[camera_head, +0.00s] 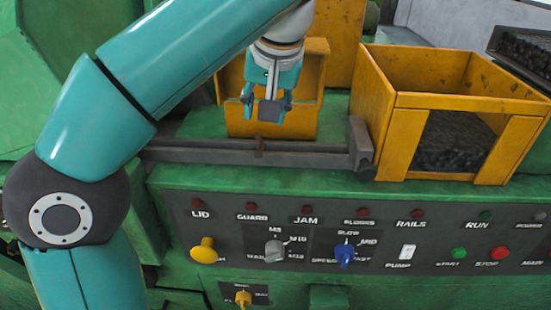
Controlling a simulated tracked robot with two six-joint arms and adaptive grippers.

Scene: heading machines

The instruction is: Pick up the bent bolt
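A small brown piece (260,147), which looks like the bent bolt, sits at the grey rails (215,152) in front of the yellow chute; its shape is too small to make out. My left gripper (268,110) points down above and slightly behind it in the picture, in front of the yellow chute. Its two fingers are spread apart, with nothing visible between them but a dark block of the gripper itself. The gripper appears apart from the brown piece. My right gripper is not in view.
A yellow open bin (405,140) with dark small parts stands right of the rails. The yellow chute (309,118) has side walls around the gripper. A grey control panel (375,225) with knobs, buttons and dark red lamps lies below. A dark tray (525,52) is at the top right.

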